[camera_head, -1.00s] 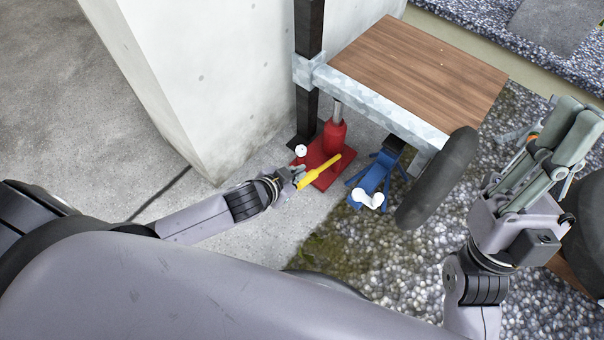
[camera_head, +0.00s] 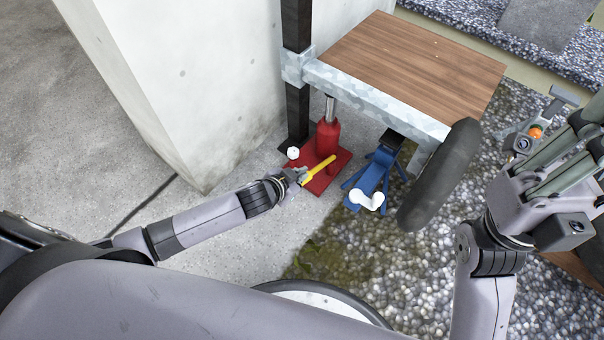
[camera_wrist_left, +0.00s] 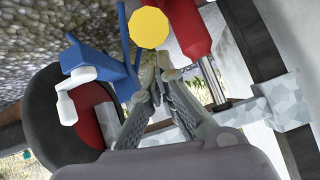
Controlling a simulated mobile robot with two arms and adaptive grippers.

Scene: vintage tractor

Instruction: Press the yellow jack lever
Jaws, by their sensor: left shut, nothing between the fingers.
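The yellow jack lever (camera_head: 320,169) slants up to the right from my left gripper, over the red base of the jack (camera_head: 327,138). My left gripper (camera_head: 301,174) is at the lever's near end, shut and empty. In the left wrist view the lever's round yellow end (camera_wrist_left: 150,27) lies just beyond the closed fingertips (camera_wrist_left: 157,68). I cannot tell whether they touch it. The red jack body (camera_wrist_left: 187,25) stands just behind it. My right gripper (camera_head: 585,145) is raised at the right edge, partly cut off, and far from the lever.
A wooden platform with a metal edge (camera_head: 375,98) sits above the jack. A blue stand with a white handle (camera_head: 372,178) and a black tire (camera_head: 440,172) are to the right. A concrete wall (camera_head: 190,80) rises at the left. The concrete floor at the left is clear.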

